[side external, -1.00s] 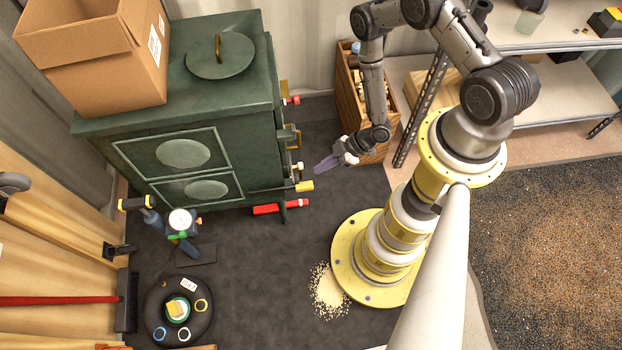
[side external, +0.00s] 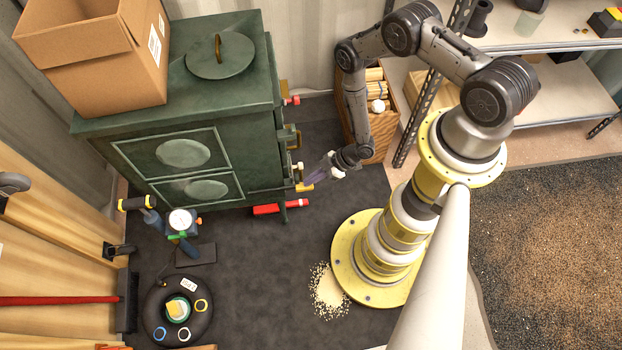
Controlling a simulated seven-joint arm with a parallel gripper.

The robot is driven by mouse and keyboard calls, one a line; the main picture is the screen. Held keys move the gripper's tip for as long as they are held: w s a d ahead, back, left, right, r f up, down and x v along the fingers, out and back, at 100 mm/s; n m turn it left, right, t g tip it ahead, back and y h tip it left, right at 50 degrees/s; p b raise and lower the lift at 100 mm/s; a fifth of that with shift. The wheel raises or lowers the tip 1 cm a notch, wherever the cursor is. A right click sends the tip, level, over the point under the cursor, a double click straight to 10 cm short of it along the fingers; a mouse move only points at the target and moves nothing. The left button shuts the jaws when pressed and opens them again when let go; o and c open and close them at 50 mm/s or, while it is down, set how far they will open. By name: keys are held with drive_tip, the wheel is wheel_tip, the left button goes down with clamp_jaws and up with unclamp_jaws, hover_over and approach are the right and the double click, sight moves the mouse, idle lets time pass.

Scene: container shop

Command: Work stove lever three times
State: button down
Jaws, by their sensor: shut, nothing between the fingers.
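The dark green stove (side external: 235,90) stands at the left. Several small fittings stick out from its right-hand side. They include a red-tipped one (side external: 292,100) at the back, a brass handle (side external: 293,135) in the middle and a yellow-tipped lever (side external: 304,188) low near the front.
A cardboard box (side external: 95,60) sits on the stove top. A wooden crate (side external: 385,140) stands behind my arm, next to metal shelving (side external: 430,90). A red tool (side external: 280,208) lies on the floor below the fittings. The dark floor (side external: 260,260) in front is mostly clear.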

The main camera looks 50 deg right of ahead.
sight(312, 186)
drive_tip(key=shift+s+d+f, duration=0.1)
drive_tip(key=shift+f, duration=1.45)
drive_tip(key=shift+s+f, duration=0.1)
drive_tip(key=shift+f, duration=1.4)
drive_tip(key=shift+w+r, duration=0.1)
drive_tip(key=shift+r, duration=0.05)
drive_tip(key=shift+d+r, duration=0.1)
drive_tip(key=shift+r, duration=0.15)
drive_tip(key=v, duration=1.3)
drive_tip(key=shift+d+f, duration=0.1)
drive_tip(key=shift+f, duration=0.1)
